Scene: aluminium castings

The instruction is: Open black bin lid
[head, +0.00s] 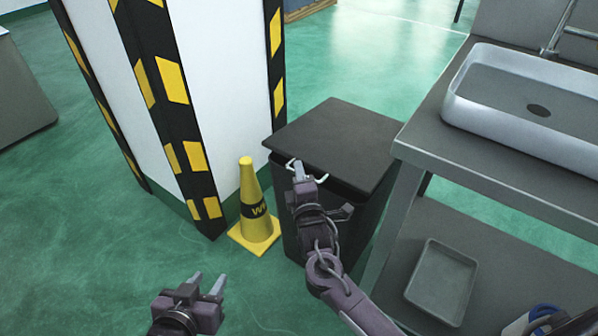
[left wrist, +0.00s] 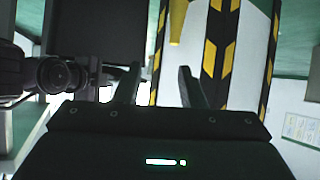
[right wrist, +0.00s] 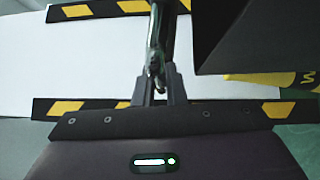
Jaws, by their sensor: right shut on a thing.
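The black bin (head: 372,222) stands between the striped pillar and the sink bench, with its flat black lid (head: 335,138) on top. A pale handle (head: 321,178) sits at the lid's front edge. My right gripper (head: 301,172) is at that edge, shut on the handle. In the right wrist view its fingers (right wrist: 160,85) close around the handle's metal bar (right wrist: 155,45), beside the dark lid (right wrist: 262,40).
A yellow cone (head: 248,200) stands left of the bin, beside the white pillar (head: 215,90) with black-yellow edges. The grey bench (head: 415,140) with a sink (head: 530,105) is close on the right. A grey tray (head: 440,282) lies on its lower shelf. Green floor at left is clear.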

